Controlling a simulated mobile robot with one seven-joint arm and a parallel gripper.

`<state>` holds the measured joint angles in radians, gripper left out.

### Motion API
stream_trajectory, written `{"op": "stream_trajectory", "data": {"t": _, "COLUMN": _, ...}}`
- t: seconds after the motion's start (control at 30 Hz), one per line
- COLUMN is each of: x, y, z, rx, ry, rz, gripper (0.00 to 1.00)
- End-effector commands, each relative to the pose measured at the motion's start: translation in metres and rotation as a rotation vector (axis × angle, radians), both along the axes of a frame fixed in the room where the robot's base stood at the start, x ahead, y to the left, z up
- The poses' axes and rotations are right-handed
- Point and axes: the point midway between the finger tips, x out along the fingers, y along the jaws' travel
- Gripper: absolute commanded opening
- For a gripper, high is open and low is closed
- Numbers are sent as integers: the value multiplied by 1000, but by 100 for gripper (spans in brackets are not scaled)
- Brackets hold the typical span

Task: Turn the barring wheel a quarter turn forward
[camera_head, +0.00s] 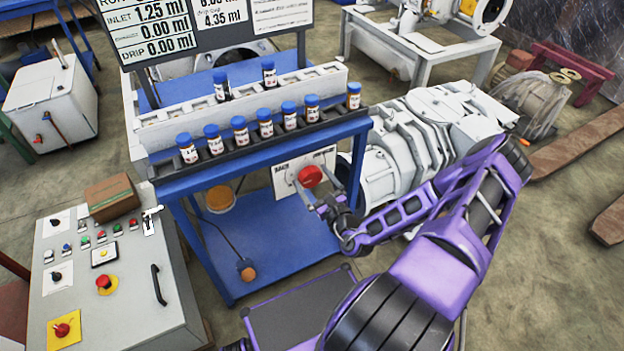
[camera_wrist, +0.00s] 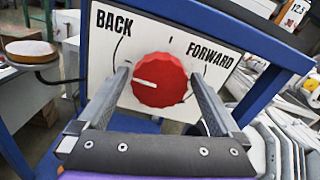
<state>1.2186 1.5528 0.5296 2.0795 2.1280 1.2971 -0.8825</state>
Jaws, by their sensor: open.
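The barring wheel is a red round knob (camera_wrist: 160,82) with a scalloped edge, on a white plate (camera_wrist: 135,28) marked BACK at left and FORWARD at right. Its white pointer line points left and slightly up in the wrist view. In the head view the red knob (camera_head: 311,176) sits on the plate (camera_head: 283,184) at the front of the blue bench. My gripper (camera_wrist: 162,88) is open, with one finger on each side of the knob. I cannot tell whether the fingers touch it. My gripper (camera_head: 318,196) partly hides the plate in the head view.
Above the plate, a blue bench (camera_head: 262,145) holds a rack with several blue-capped vials (camera_head: 265,122). A grey control cabinet (camera_head: 140,285) stands at left. White machinery (camera_head: 420,130) stands close behind my arm at right. An orange-brown round pad (camera_wrist: 30,48) is left of the plate.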

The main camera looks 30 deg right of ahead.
Motion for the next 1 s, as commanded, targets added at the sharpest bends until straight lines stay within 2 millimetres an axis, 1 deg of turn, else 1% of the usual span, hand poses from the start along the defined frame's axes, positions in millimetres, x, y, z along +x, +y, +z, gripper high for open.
{"op": "stream_trajectory", "data": {"t": 0.1, "x": 4, "y": 1, "z": 0, "rx": 0, "ry": 0, "rz": 1, "gripper": 100}}
{"op": "stream_trajectory", "data": {"t": 0.33, "x": 5, "y": 1, "z": 0, "rx": 1, "ry": 1, "rz": 1, "gripper": 100}}
{"op": "stream_trajectory", "data": {"t": 0.37, "x": 5, "y": 1, "z": 0, "rx": 1, "ry": 1, "rz": 1, "gripper": 96}}
{"op": "stream_trajectory", "data": {"t": 0.4, "x": 5, "y": 1, "z": 0, "rx": 1, "ry": 1, "rz": 1, "gripper": 89}}
{"op": "stream_trajectory", "data": {"t": 0.47, "x": 5, "y": 0, "z": 0, "rx": 1, "ry": 1, "rz": 1, "gripper": 78}}
{"op": "stream_trajectory", "data": {"t": 0.5, "x": 4, "y": 1, "z": 0, "rx": 1, "ry": 1, "rz": 1, "gripper": 71}}
{"op": "stream_trajectory", "data": {"t": 0.57, "x": 4, "y": 1, "z": 0, "rx": 1, "ry": 1, "rz": 1, "gripper": 60}}
{"op": "stream_trajectory", "data": {"t": 0.6, "x": 4, "y": 1, "z": 0, "rx": 1, "ry": 1, "rz": 1, "gripper": 53}}
{"op": "stream_trajectory", "data": {"t": 0.73, "x": 4, "y": 1, "z": 0, "rx": 1, "ry": 1, "rz": 1, "gripper": 30}}
{"op": "stream_trajectory", "data": {"t": 0.77, "x": 4, "y": 1, "z": 0, "rx": 1, "ry": 1, "rz": 1, "gripper": 26}}
{"op": "stream_trajectory", "data": {"t": 1.0, "x": 4, "y": 1, "z": 1, "rx": 24, "ry": 2, "rz": 1, "gripper": 26}}
